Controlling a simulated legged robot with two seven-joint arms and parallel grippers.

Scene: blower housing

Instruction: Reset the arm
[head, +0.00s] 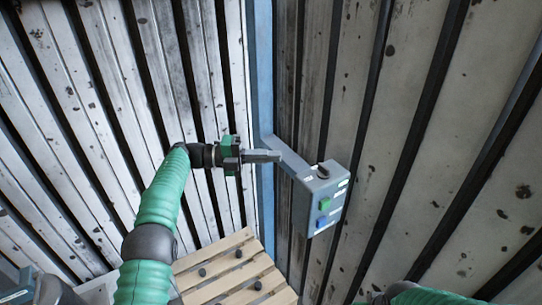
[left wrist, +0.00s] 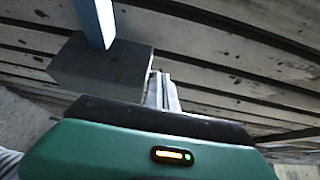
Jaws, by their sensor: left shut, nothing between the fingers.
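My left arm reaches up from the lower left in the head view. My left gripper (head: 262,156) is shut and empty, with its fingers pointing right toward a grey control box (head: 318,200). The box hangs on a blue-grey bracket and has a dark knob (head: 322,172), a green button (head: 325,204) and a blue button (head: 322,222). The fingertips appear close to the bracket; whether they touch it cannot be told. In the left wrist view the shut fingers (left wrist: 162,92) show beside the box's grey back (left wrist: 100,65). My right gripper is not in view; only a bit of green arm shows at the lower right.
A blue post (head: 263,80) stands in the corner between two slatted, worn walls (head: 420,120). A wooden pallet (head: 235,272) with several small dark knobs lies below the box. The space to the right of the box is free up to the wall.

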